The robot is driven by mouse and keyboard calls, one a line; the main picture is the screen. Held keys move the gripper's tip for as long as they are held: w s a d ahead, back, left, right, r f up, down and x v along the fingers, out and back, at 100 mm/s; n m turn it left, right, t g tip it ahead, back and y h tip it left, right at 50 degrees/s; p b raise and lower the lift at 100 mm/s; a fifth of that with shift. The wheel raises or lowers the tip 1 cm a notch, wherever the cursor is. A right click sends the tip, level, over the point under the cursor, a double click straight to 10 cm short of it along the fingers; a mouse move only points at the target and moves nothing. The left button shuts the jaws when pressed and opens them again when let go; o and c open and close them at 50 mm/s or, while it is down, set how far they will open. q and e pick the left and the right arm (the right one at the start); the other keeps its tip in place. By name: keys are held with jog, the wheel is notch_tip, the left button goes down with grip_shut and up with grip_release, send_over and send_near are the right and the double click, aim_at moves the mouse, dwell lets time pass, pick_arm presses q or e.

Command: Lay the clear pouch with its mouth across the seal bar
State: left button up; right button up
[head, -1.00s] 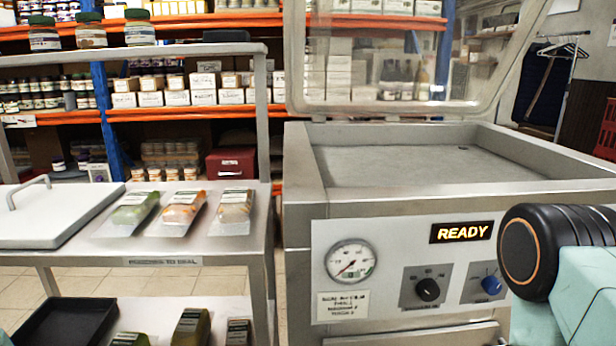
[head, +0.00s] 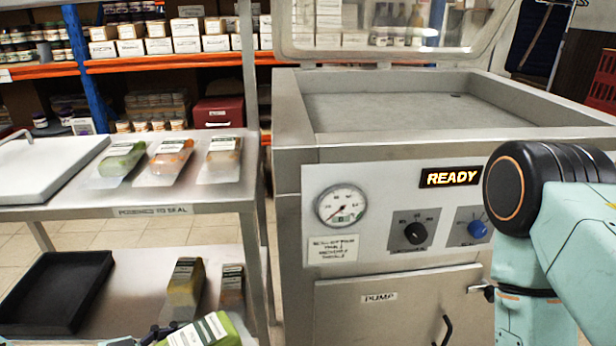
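The chamber machine (head: 292,140) stands at centre right with its clear lid (head: 395,54) raised. Its chamber floor (head: 415,112) looks bare, and I cannot make out a seal bar behind the front rim. A clear pouch with green contents and a white label (head: 208,332) shows at the bottom edge, tilted and partly cut off. Dark fingers of my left gripper (head: 160,334) meet its left end and appear shut on it; most of the gripper is out of frame. My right arm is at the right edge, its gripper out of view.
The display reads READY (head: 450,177).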

aim_at(213, 331)
pick_arm(q)
jog(key=shift+m, duration=0.3)
jog(key=r, duration=0.2)
jog(key=w+d+r, duration=0.1)
jog(key=r, duration=0.2)
jog(key=w+d+r, duration=0.1)
jog(key=r, duration=0.2)
jog(key=shift+w, duration=0.15)
jog(key=shift+w+r, duration=0.3)
jog(key=shift+r, duration=0.1)
jog(key=shift+g, duration=0.4)
jog(key=f, duration=0.2)
jog(key=s+f, duration=0.1)
jog(key=f, duration=0.2)
jog(key=shift+s+f, duration=0.2)
jog(key=shift+f, duration=0.2)
jog(key=shift+s+a, duration=0.15)
